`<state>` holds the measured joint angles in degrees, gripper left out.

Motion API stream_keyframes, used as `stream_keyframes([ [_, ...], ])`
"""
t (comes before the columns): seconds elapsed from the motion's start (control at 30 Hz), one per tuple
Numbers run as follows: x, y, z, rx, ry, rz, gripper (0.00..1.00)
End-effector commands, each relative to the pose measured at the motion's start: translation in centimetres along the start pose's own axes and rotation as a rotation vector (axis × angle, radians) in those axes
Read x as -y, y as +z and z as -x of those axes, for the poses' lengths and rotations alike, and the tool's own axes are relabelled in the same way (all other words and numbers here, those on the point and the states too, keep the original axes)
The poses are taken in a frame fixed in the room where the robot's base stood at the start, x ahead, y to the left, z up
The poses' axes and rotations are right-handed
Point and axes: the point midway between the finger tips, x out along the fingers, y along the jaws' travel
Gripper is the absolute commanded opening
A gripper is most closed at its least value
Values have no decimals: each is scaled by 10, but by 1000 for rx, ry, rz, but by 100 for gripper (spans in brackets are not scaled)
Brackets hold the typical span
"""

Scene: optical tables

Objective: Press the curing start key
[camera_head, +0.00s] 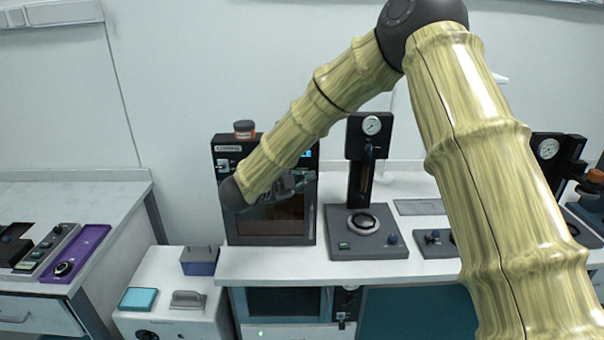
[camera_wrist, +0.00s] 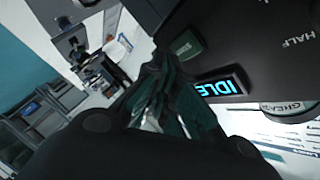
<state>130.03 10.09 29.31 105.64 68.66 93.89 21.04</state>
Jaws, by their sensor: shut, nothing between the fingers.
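The curing unit is a black cabinet (camera_head: 228,165) with a dark window, standing on the white bench left of centre; my forearm hides much of its upper front. Its panel (camera_wrist: 265,40) fills the upper right of the wrist view. There a dark green key (camera_wrist: 186,46) sits beside a lit blue display (camera_wrist: 222,87) reading IDLE; the key's lettering is too small to read surely. My gripper (camera_head: 309,176) is in front of the cabinet's right side. In the wrist view my gripper (camera_wrist: 158,68) is shut and empty, its tips just left of the key; I cannot tell whether they touch.
A small orange-and-dark jar (camera_head: 244,129) stands on the cabinet. A press-like stand with a gauge (camera_head: 371,125) is close to its right. A purple tray (camera_head: 92,240) lies on the left bench.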

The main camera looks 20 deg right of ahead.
Motion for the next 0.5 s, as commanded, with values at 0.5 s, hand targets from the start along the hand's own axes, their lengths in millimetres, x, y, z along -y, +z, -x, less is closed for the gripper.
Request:
stream_keyframes([
  [0.5,5,4,-6,0,0,-1,0],
])
